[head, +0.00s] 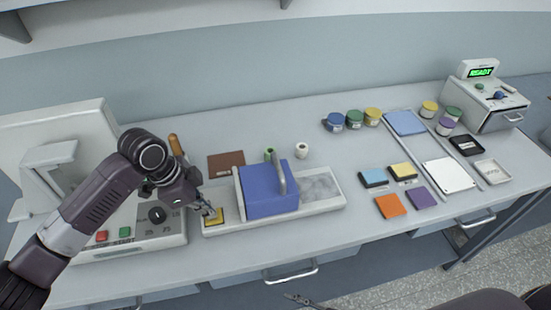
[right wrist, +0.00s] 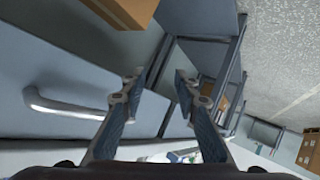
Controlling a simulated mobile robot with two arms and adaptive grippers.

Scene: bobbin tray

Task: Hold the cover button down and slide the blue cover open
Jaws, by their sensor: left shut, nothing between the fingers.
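The blue cover (head: 266,199) with an upright grey handle (head: 280,176) sits on a long pale tray (head: 318,205), left of its middle. Bare grey surface shows to the right of the cover. The yellow cover button (head: 217,220) is at the tray's left end. My left gripper (head: 212,212) is shut and empty, its fingertips pointing down at the button. I cannot tell whether the button is pressed in. My right gripper (right wrist: 158,88) is open and empty in the right wrist view, away from the cover, with a drawer front and handle beside it.
A machine with red and green buttons (head: 125,232) stands left of the tray. Behind the tray are a brown mat (head: 226,161), a green bobbin (head: 268,154) and a white spool (head: 301,150). Jars, coloured pads and a READY device (head: 492,101) are to the right.

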